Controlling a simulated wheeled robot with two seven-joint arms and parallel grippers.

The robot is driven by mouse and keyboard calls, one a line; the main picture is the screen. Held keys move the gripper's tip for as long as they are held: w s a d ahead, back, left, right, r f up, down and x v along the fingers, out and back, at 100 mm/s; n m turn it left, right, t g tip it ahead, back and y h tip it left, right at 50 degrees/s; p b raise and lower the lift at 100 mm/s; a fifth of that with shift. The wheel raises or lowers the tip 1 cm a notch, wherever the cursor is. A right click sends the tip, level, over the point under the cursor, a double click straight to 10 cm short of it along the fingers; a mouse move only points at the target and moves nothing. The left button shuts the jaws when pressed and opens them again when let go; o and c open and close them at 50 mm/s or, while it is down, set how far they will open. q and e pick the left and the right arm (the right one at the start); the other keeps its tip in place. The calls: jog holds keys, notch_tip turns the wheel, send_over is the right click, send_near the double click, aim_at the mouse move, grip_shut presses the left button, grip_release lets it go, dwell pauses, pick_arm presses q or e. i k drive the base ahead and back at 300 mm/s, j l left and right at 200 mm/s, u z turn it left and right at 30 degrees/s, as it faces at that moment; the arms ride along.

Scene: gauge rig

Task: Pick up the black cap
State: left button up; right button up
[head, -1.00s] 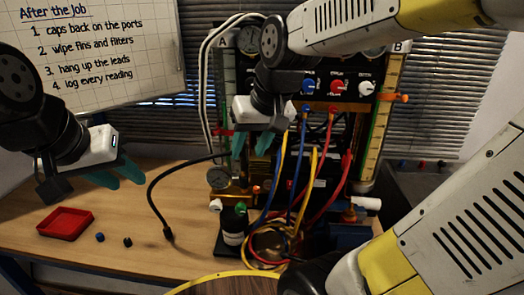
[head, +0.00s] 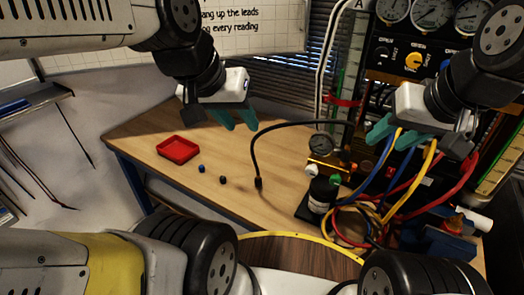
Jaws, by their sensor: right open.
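The small black cap (head: 223,180) stands on the wooden table, a little right of and nearer than a small blue cap (head: 201,168). My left gripper (head: 236,123) hangs above and beyond the black cap in the picture, with its two teal fingers apart and nothing seen between them. My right gripper (head: 418,143) is open in front of the gauge rig, well to the right of the cap, with hoses passing just below and behind it. Neither gripper touches the black cap.
A red tray (head: 190,158) lies left of the caps. A black cable with a plug (head: 259,183) ends on the table right of the black cap. The table around the caps is clear.

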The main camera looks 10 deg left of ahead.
aim_at(223, 179)
jog(key=z, duration=1.6)
jog(key=k+l+u, duration=0.15)
jog(key=u, duration=2.2)
jog(key=i+j+z, duration=0.15)
jog(key=j, duration=0.55)
jog(key=j+z, duration=0.15)
jog(key=j, duration=0.55)
